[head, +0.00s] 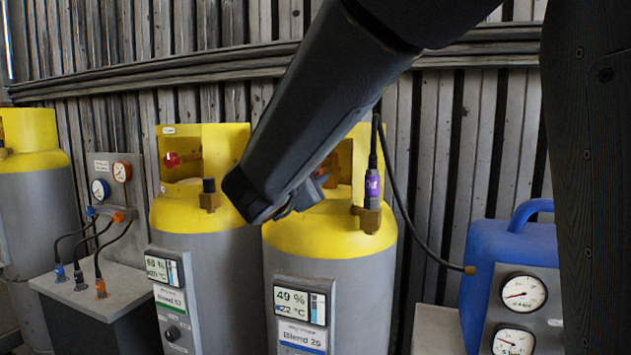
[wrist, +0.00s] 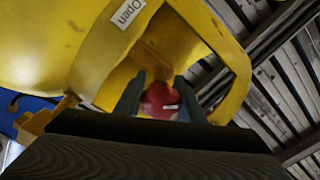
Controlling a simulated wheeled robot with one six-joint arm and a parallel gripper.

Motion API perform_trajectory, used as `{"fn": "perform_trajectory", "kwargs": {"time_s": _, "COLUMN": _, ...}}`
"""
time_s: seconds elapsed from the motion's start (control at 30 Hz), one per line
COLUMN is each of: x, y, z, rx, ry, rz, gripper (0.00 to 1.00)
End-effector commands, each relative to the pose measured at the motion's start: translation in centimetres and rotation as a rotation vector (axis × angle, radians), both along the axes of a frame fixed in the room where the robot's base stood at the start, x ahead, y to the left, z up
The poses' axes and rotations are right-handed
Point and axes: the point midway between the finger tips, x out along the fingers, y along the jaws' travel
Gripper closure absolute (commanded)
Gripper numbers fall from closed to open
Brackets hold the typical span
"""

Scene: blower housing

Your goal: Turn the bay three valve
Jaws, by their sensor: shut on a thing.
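My gripper (head: 316,184) reaches into the yellow collar of the right-hand of two middle cylinders (head: 335,235). In the wrist view its two dark fingers stand on either side of a red valve knob (wrist: 160,102), shut on it. The knob sits on a brass stem (wrist: 152,58) inside the yellow collar (wrist: 222,50), which bears a label reading "Open" (wrist: 127,12). In the head view my arm hides this knob. I cannot read a bay number on the cylinder. Its display (head: 300,301) shows 49 % and 22 °C.
Another yellow-topped cylinder (head: 178,218) with a red knob (head: 171,160) stands close on the left. A purple-banded connector (head: 373,187) with a black hose rises at the right of the held cylinder. A blue unit with gauges (head: 510,260) stands farther right.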

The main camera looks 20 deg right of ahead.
Motion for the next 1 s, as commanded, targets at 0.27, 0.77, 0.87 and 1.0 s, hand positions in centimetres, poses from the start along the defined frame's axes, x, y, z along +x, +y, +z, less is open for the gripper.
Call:
{"fn": "perform_trajectory", "kwargs": {"time_s": 0.27, "x": 0.10, "y": -0.01, "z": -0.28, "rx": 0.213, "ry": -0.158, "rz": 0.001, "gripper": 0.87}}
{"fn": "perform_trajectory", "kwargs": {"time_s": 0.77, "x": 0.06, "y": -0.03, "z": -0.16, "rx": 0.525, "ry": -0.383, "rz": -0.001, "gripper": 0.87}}
{"fn": "perform_trajectory", "kwargs": {"time_s": 0.87, "x": 0.04, "y": -0.03, "z": -0.08, "rx": 0.562, "ry": -0.410, "rz": -0.001, "gripper": 0.87}}
{"fn": "perform_trajectory", "kwargs": {"time_s": 1.0, "x": 0.03, "y": -0.03, "z": -0.02, "rx": 0.598, "ry": -0.435, "rz": -0.001, "gripper": 0.87}}
